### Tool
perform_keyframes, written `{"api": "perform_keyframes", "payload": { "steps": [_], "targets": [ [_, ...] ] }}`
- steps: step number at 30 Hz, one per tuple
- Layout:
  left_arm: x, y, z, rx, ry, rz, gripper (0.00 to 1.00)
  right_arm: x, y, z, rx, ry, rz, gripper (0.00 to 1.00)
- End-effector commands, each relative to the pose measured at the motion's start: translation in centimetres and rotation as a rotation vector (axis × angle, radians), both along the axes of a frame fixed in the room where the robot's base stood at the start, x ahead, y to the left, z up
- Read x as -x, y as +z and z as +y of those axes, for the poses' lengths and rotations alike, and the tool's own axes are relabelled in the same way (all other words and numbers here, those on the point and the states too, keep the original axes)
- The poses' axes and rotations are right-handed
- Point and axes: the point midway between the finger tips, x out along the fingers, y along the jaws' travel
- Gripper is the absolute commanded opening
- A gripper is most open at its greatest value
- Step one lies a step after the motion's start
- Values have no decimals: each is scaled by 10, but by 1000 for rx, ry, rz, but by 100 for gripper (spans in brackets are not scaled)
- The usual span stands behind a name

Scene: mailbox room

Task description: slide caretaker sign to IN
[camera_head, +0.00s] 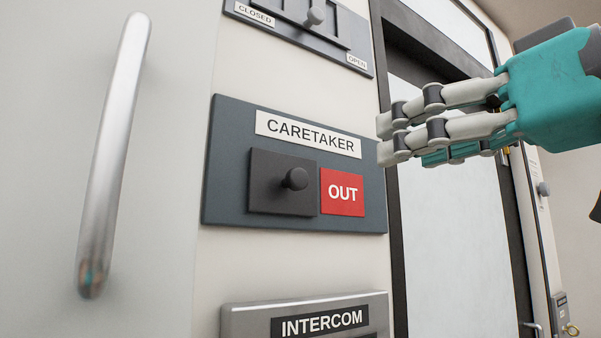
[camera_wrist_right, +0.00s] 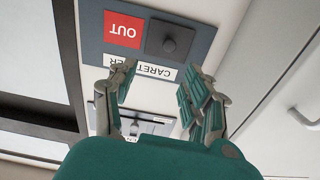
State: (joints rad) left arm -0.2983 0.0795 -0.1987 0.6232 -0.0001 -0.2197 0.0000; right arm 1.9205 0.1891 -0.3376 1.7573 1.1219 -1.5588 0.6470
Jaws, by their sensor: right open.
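The caretaker sign (camera_head: 230,155) is a dark blue-grey wall panel with a white CARETAKER label. Its dark sliding plate (camera_head: 268,205) with a round knob (camera_head: 296,178) covers the left side, and the red OUT field (camera_head: 342,193) shows on the right. No IN field is visible. My right gripper (camera_head: 388,137) is at the panel's right edge in the head view, open and empty, apart from the knob. In the right wrist view the sign appears upside down, with the knob (camera_wrist_right: 169,45) ahead of the open fingers (camera_wrist_right: 163,82). My left gripper is out of view.
An intercom panel (camera_head: 250,320) is below the sign, and a CLOSED/OPEN slider panel (camera_head: 290,35) is above. A vertical metal handle (camera_head: 112,150) stands out at the left. A dark-framed door (camera_head: 450,220) is to the right.

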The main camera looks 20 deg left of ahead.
Motion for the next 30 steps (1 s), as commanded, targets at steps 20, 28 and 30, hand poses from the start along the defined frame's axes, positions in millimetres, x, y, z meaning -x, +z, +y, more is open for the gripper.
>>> {"api": "perform_keyframes", "payload": {
  "steps": [20, 28, 30],
  "targets": [
    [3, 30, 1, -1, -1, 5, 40, -30, 8, 82, 36, 8, -39, 50],
    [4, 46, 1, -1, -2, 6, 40, -63, 7, 122, 35, 6, -39, 50],
    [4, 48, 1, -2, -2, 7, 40, -68, 7, 129, 34, 7, -40, 50]
  ]
}}
